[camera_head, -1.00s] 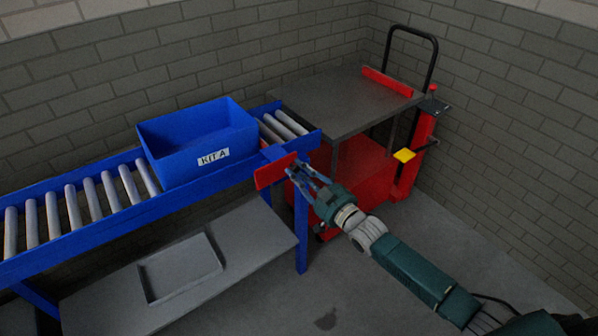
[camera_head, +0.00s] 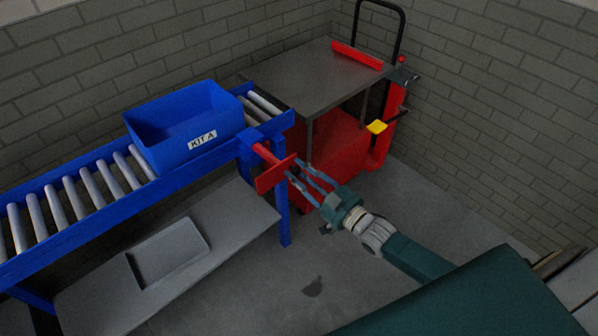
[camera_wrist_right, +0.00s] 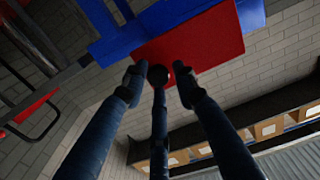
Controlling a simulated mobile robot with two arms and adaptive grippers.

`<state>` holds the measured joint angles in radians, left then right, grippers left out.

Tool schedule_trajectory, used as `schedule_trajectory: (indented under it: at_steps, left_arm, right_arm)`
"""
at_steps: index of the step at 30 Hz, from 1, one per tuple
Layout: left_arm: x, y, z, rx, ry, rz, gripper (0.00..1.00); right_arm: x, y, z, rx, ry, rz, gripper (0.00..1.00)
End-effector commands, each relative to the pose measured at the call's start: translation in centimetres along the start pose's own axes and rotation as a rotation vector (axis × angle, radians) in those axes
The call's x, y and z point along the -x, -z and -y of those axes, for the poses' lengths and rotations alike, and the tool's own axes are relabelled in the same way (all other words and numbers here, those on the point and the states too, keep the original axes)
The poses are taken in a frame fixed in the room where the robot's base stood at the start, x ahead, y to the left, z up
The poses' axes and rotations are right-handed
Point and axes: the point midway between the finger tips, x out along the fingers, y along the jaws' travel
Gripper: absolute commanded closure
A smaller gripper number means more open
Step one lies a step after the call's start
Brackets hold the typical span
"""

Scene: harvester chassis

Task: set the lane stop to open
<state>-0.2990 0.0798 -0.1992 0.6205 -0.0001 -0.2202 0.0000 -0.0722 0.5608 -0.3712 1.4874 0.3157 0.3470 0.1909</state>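The lane stop has a red plate (camera_head: 274,177) on a red rod (camera_head: 265,153). The rod comes out of a blue bracket (camera_head: 250,140) on the near side of the roller conveyor, and the plate stands clear of the bracket. My right gripper (camera_head: 292,168) is at the plate's right edge. In the right wrist view its fingertips (camera_wrist_right: 158,74) are close together and overlap the lower edge of the red plate (camera_wrist_right: 195,40). I cannot tell whether they grip it. My left gripper is not in view.
A blue bin marked KIT A (camera_head: 190,125) sits on the conveyor rollers (camera_head: 85,186). A red cart with a grey top (camera_head: 315,75) stands at the conveyor's right end. A grey shelf (camera_head: 85,300) is below the conveyor.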

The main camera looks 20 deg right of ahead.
Motion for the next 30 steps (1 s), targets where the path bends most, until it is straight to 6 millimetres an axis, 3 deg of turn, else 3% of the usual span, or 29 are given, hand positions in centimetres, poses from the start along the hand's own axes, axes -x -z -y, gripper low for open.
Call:
schedule_trajectory:
  at_steps: [9, 13, 24, 30]
  left_arm:
    - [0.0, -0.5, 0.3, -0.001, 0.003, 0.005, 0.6]
    - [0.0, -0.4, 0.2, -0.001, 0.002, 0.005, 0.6]
    - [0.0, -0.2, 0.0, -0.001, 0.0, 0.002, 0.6]
    - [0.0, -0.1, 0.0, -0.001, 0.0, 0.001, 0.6]
  right_arm:
    - [0.1, -0.1, 0.0, -0.001, -0.001, 0.004, 0.63]
    - [1.1, -0.2, 0.0, -0.001, -0.001, 0.005, 0.63]
    - [8.6, -0.2, 0.0, 0.0, -0.001, 0.007, 0.63]
    - [11.3, -0.1, 0.0, -0.001, -0.001, 0.004, 0.63]
